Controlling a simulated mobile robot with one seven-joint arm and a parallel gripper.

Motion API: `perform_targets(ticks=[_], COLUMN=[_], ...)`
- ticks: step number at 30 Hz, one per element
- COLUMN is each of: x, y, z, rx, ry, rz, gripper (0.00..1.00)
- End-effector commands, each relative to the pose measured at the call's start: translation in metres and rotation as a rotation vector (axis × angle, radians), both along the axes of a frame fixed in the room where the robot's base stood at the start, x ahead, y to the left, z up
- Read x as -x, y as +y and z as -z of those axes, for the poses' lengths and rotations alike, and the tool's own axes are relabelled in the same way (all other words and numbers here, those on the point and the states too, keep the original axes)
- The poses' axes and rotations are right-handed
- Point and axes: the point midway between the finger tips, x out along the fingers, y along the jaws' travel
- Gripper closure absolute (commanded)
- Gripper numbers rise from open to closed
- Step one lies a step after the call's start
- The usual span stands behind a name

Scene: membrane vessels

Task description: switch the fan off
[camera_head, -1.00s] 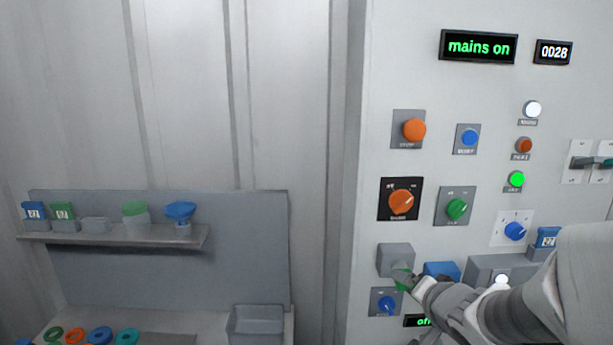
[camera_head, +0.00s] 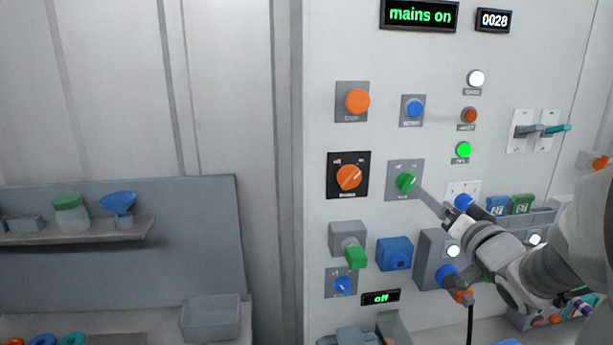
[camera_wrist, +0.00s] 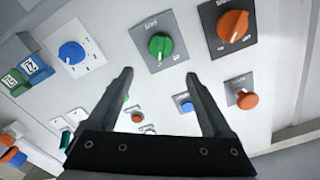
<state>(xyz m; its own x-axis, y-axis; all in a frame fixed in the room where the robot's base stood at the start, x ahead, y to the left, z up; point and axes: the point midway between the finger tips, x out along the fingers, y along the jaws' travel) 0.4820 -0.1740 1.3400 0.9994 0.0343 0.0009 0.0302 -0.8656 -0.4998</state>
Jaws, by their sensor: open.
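A green rotary knob (camera_head: 405,182) sits on a grey plate on the wall panel; its pointer leans to the upper right, and its label is too small to read for sure. It also shows in the wrist view (camera_wrist: 160,46), upside down. My gripper (camera_head: 424,196) is at the knob's lower right in the head view. In the wrist view my gripper (camera_wrist: 159,74) is open and empty, its two fingers spread to either side below the knob. I cannot tell whether a finger touches it. A green lamp (camera_head: 463,150) is lit at the upper right.
An orange rotary knob (camera_head: 349,177) is left of the green one, a blue knob (camera_wrist: 72,53) on its other side. An orange button (camera_head: 357,101) and a blue button (camera_head: 414,109) are above. A grey box with a green handle (camera_head: 356,257) is below. A display (camera_head: 380,297) reads "off".

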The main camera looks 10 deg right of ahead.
Motion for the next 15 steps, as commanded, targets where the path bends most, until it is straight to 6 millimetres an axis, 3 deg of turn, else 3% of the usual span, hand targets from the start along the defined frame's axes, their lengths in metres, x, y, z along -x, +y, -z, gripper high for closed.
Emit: perform_targets(ticks=[6,15], x=[-0.049,-0.091], y=[0.003,0.004], z=[0.000,0.000], rx=[-0.003,-0.001], ry=[0.000,0.001], rz=[-0.004,-0.001], gripper=[0.16,0.16])
